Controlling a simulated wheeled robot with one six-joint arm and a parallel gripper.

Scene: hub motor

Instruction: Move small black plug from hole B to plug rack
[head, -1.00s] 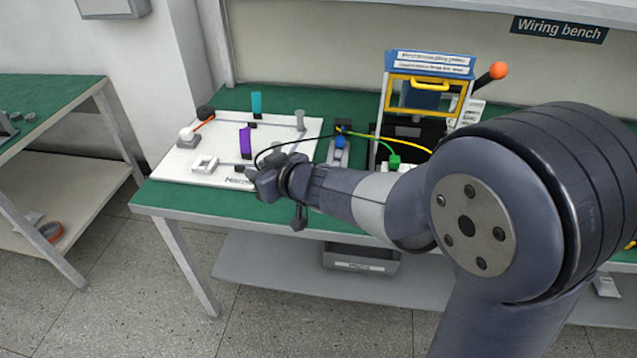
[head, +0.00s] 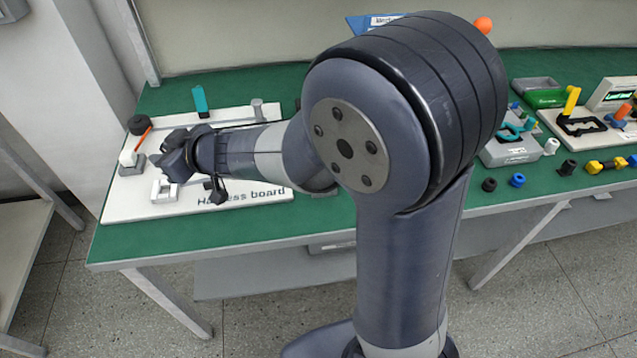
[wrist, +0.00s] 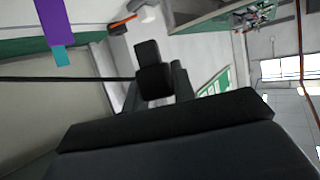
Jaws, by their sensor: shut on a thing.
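My gripper (head: 172,160) is over the left part of the white harness board (head: 265,188) in the head view. It is shut on a small black block (wrist: 153,78), seen in the wrist view with a thin black cable (wrist: 65,79) leading to it from the left. I cannot tell whether this block is the small black plug. A short black cylinder (head: 489,184) and a blue one (head: 517,180) stand at the bench's front edge, to the right. I cannot make out hole B or identify the plug rack.
The board carries a teal clip (head: 200,101), a white square fixture (head: 164,191) and a grey post (head: 258,109). A purple clip (wrist: 56,20) hangs close in the wrist view. My arm hides the bench middle. Trays and tools, including a yellow upright part (head: 571,101), crowd the right side.

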